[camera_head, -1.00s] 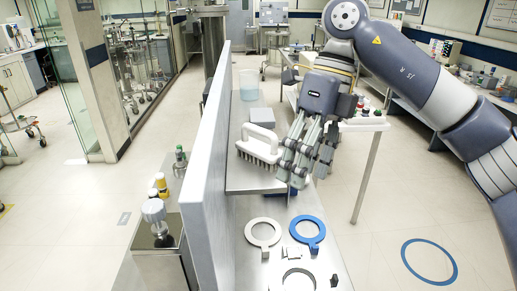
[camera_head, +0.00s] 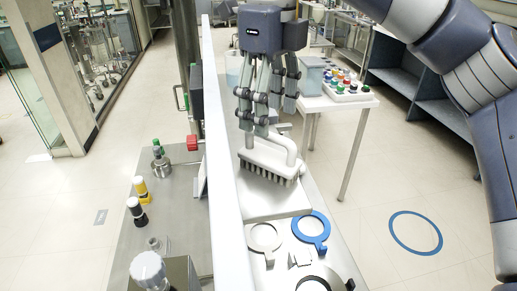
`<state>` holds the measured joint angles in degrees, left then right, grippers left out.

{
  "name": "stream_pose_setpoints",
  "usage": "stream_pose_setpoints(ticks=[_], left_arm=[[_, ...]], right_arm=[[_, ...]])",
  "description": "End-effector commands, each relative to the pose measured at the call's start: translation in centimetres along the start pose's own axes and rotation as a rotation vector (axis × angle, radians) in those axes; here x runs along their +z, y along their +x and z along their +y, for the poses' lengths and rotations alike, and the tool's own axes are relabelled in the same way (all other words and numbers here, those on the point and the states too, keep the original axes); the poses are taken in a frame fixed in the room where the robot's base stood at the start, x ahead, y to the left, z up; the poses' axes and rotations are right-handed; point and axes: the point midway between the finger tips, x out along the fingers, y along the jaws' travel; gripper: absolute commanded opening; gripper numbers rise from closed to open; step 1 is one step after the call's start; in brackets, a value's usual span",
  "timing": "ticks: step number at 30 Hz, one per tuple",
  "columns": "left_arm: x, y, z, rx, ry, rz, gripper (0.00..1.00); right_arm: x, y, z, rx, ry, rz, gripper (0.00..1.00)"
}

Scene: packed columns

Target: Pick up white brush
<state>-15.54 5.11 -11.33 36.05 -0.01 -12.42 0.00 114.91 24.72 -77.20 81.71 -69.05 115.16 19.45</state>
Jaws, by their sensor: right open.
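The white brush (camera_head: 268,160) stands with its bristles down on a pale grey raised block (camera_head: 275,204), to the right of a tall white partition. Its looped handle is on top. My right gripper (camera_head: 262,128) comes down from above and is open. Its fingers hang over the brush's left and far side, with the fingertips close to the handle. I cannot tell whether they touch it. My left gripper is not in view.
A white partition (camera_head: 222,190) rises close on the left. A white ring (camera_head: 264,238), a blue ring (camera_head: 312,229) and a dark ring lie in front of the block. Bottles (camera_head: 137,212) stand left of the partition. A rack of coloured caps (camera_head: 345,88) is behind right.

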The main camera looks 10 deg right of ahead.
Motion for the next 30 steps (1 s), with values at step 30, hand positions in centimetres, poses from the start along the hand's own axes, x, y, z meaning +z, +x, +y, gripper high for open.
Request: stream_pose_setpoints(ticks=[30], left_arm=[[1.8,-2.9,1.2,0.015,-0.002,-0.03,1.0]], right_arm=[[0.2,9.3,0.7,0.001,0.002,-0.001,0.62]])
